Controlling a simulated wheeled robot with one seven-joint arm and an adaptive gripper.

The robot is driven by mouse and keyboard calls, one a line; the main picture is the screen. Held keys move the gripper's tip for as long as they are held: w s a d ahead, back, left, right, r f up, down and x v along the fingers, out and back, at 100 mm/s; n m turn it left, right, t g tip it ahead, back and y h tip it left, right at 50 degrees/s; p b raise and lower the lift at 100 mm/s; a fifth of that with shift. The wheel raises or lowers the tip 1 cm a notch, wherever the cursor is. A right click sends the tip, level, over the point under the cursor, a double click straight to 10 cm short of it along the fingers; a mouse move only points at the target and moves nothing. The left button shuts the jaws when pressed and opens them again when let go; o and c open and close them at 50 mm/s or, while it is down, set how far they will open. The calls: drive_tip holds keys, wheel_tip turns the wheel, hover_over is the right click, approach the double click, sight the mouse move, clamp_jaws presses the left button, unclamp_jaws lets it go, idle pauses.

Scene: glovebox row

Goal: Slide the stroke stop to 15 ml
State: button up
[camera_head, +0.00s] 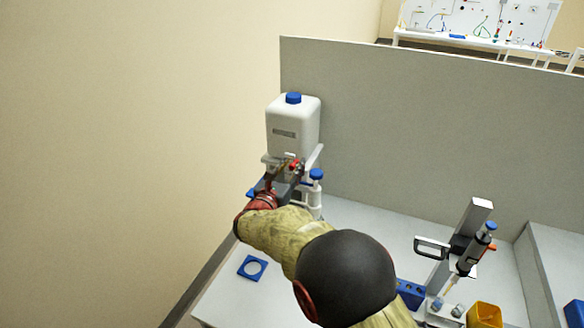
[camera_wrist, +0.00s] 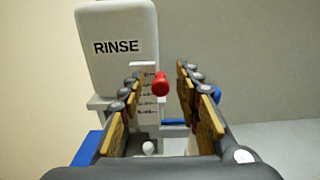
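A white bottle marked RINSE (camera_wrist: 117,46) with a blue cap stands at the back of the bench; it also shows in the head view (camera_head: 293,125). Below it in the wrist view is a white upright scale plate (camera_wrist: 146,105) with dark marks, too small to read. The red stroke stop (camera_wrist: 160,84) sits near the upper part of this scale; it also shows in the head view (camera_head: 294,166). My gripper (camera_wrist: 160,72) is open, its fingers left and right of the red stop with gaps on both sides. I cannot tell whether the fingertips reach its depth.
A blue-capped white part (camera_head: 316,175) stands just right of my gripper. A blue square with a round hole (camera_head: 252,267) lies on the bench. A stand with a pipette (camera_head: 475,248), a blue rack (camera_head: 410,293) and a yellow bin (camera_head: 485,315) are at right. A grey partition (camera_head: 430,130) rises behind.

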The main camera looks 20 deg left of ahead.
drive_tip(key=shift+c, duration=1.2)
clamp_jaws()
